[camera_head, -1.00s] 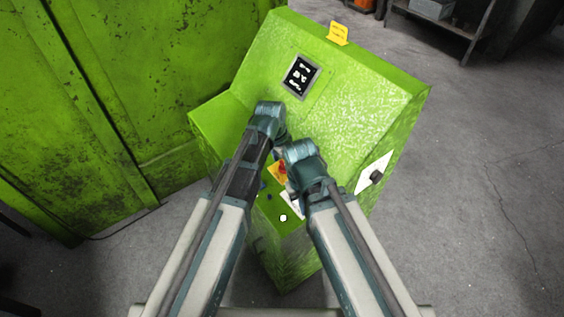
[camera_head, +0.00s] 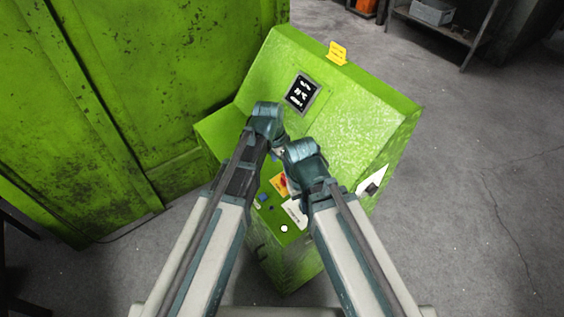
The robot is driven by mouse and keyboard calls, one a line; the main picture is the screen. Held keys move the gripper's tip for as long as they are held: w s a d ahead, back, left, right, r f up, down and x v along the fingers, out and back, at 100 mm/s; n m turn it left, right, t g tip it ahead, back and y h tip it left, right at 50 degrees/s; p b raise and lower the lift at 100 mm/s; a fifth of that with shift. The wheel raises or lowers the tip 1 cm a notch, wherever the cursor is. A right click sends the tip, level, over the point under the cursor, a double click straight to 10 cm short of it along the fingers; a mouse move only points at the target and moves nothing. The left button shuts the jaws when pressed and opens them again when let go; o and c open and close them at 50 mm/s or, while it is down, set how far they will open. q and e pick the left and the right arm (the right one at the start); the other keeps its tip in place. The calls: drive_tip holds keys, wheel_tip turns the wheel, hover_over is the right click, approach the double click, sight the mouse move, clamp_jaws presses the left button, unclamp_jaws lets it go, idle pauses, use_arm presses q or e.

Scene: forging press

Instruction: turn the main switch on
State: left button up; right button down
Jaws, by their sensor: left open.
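The green control console (camera_head: 345,125) stands in the middle. A dark switch knob (camera_head: 372,188) sits on a white plate on its right side; its exact setting is too small to tell. My left gripper (camera_head: 278,154) shows only as a small part beyond its wrist, above the console's lower panel. It is open and apart from the dark knob. My right arm's wrist (camera_head: 305,158) is over the console, left of the knob. My right gripper is hidden behind that wrist.
The lower panel holds a red button on a yellow plate (camera_head: 279,183), a blue button (camera_head: 262,198) and a white button (camera_head: 284,229). A small screen (camera_head: 302,92) is on the sloped face. A green machine wall (camera_head: 120,90) stands at left. The floor right of the console is clear.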

use_arm(q)
wheel_tip(320, 180, up, 6)
drive_tip(key=p, duration=0.5)
drive_tip(key=shift+s+a+r, duration=0.15)
drive_tip(key=shift+s+a, duration=0.15)
drive_tip(key=shift+a, duration=0.1)
drive_tip(key=s+a+n+y, duration=0.1)
drive_tip(key=s+a+n, duration=0.1)
drive_tip(key=s, duration=0.5)
drive_tip(key=s+a+n+g+y, duration=0.1)
drive_tip(key=s+a+n, duration=0.1)
drive_tip(key=s+n, duration=0.3)
drive_tip(key=s, duration=0.3)
drive_tip(key=shift+y, duration=0.4)
